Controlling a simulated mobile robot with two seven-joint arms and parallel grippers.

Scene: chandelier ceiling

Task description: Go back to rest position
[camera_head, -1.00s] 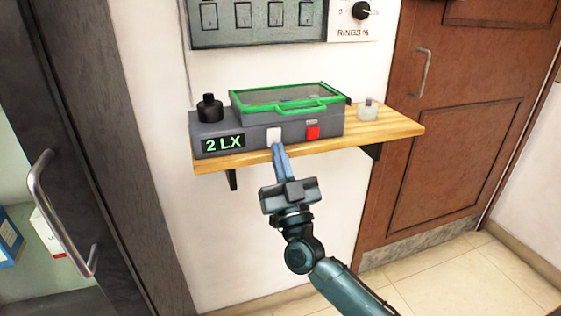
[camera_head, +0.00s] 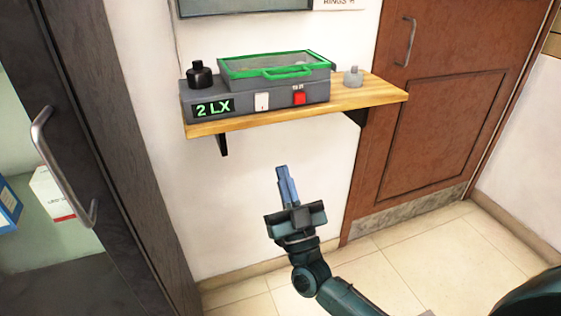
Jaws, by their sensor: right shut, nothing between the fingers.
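My right gripper (camera_head: 283,172) is in the camera_head view, its fingers together, pointing up, with nothing between them. It is below and in front of the wooden shelf (camera_head: 355,98), apart from it, against the white wall. On the shelf stands a grey device (camera_head: 235,101) with a green "2 LX" display (camera_head: 213,108), a white switch (camera_head: 262,102) and a red switch (camera_head: 299,98). A green-framed glass lid (camera_head: 275,66) covers its top and looks closed. My left gripper is not in view.
A black knobbed object (camera_head: 199,75) is at the device's left end and a small grey one (camera_head: 352,77) at the shelf's right. A dark door with a metal handle (camera_head: 55,165) is on the left, a brown door (camera_head: 430,120) on the right. Tiled floor (camera_head: 400,250) lies below.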

